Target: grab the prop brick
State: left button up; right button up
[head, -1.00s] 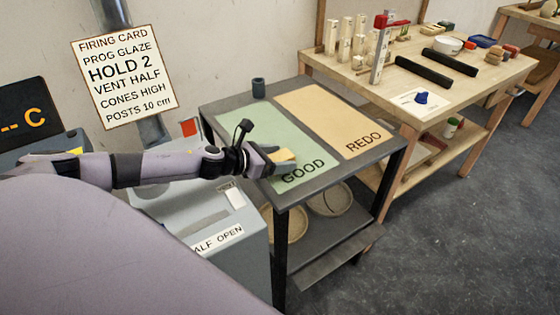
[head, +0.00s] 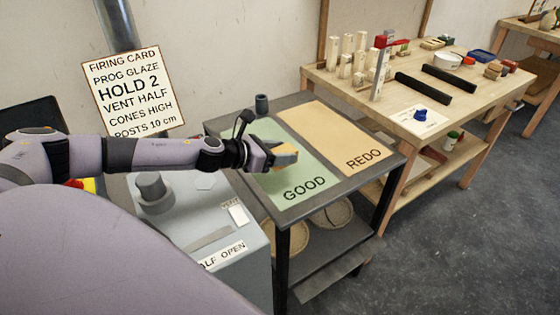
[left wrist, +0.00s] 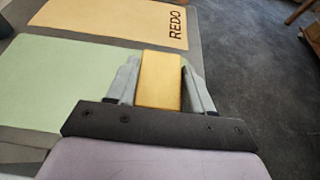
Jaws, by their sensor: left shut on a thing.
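The prop brick is a tan-yellow block (left wrist: 159,78) that sits between the two fingers of my left gripper in the left wrist view. My left gripper (left wrist: 160,82) is shut on it. The height of the brick above the mat is hard to tell. My right gripper is not in view.
The tan REDO mat (head: 335,132) lies beside the green one on the dark cart, with a small dark cup (head: 262,104) at its back. A grey box with a lettered label (head: 222,255) stands in front left. A wooden workbench (head: 385,90) with several posts is at the right.

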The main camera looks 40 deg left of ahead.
aim_at(280, 151)
pick_arm(q)
notch_tip(280, 151, up, 2)
jog(key=shift+r+b, duration=0.1)
jog(key=shift+b, duration=0.2)
notch_tip(280, 151, up, 10)
dwell(0.5)
